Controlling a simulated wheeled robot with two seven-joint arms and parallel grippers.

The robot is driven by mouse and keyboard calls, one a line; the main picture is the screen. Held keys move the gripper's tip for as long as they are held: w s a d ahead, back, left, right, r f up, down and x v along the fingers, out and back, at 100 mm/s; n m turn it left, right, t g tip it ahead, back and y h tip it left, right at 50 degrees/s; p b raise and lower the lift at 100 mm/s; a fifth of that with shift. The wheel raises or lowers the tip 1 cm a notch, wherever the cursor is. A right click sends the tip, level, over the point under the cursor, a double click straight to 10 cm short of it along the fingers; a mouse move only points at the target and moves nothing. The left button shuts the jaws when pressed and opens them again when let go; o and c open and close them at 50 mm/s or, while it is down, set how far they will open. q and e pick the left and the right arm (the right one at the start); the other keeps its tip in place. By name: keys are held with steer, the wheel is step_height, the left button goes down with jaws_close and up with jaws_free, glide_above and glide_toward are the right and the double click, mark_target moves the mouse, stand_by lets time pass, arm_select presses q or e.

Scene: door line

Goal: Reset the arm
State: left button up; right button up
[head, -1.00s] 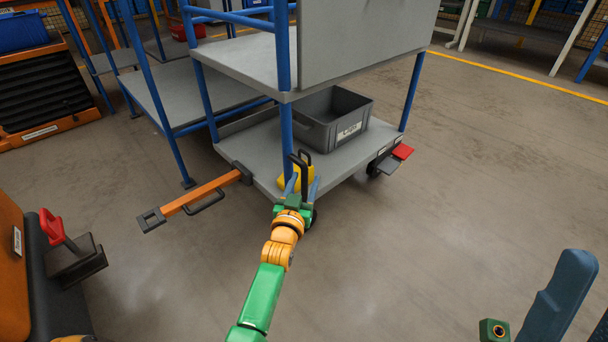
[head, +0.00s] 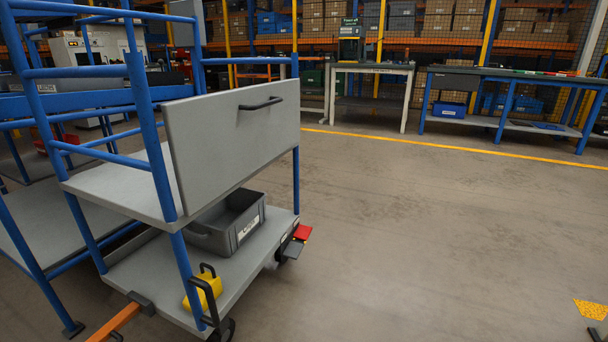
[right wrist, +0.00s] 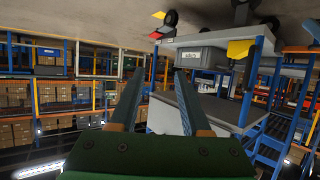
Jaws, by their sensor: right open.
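My right gripper (right wrist: 160,102) shows only in the right wrist view. Its two fingers stand wide apart with nothing between them. That view is upside down, and the grey and blue trolley (right wrist: 205,105) shows beyond the fingers, apart from them. In the head view neither gripper is in the picture. The trolley stands at the left there, with a grey door panel (head: 240,140) with a black handle (head: 262,104) on its upper part. A grey bin (head: 238,222) sits on its lower deck (head: 160,275).
A yellow block (head: 203,290) with a black handle is at the trolley's near corner. Red and grey pedals (head: 297,240) stick out at its right. Workbenches (head: 510,85) and racks stand at the back. The floor (head: 420,230) right of the trolley is clear.

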arm_select(q)
steer(key=s+d+m+g+p, duration=0.1)
steer(key=s+g, duration=0.2)
steer(key=s, duration=0.4)
steer(key=s+d+g+p, duration=0.2)
steer(key=s, duration=0.5)
arm_select(e)
steer(key=s+d+f+g+h, duration=0.2)
steer(key=s+d+f+g, duration=0.2)
steer(key=s+f+g, duration=0.7)
arm_select(q)
steer(key=s+a+r+g+p, duration=0.2)
steer(key=s+r+p, duration=1.3)
steer(key=p, duration=2.2)
steer(key=shift+s+a+r+m+g, duration=0.3)
steer(key=shift+s+a+r+m, duration=0.1)
steer(key=shift+r, duration=2)
arm_select(e)
steer(key=s+d+r+g, duration=0.1)
steer(key=s+d+r, duration=0.2)
steer(key=s+r, duration=1.5)
steer(key=shift+s+d+r+h, duration=0.15)
steer(key=shift+s+r+h, duration=0.15)
steer(key=shift+r+h, duration=0.15)
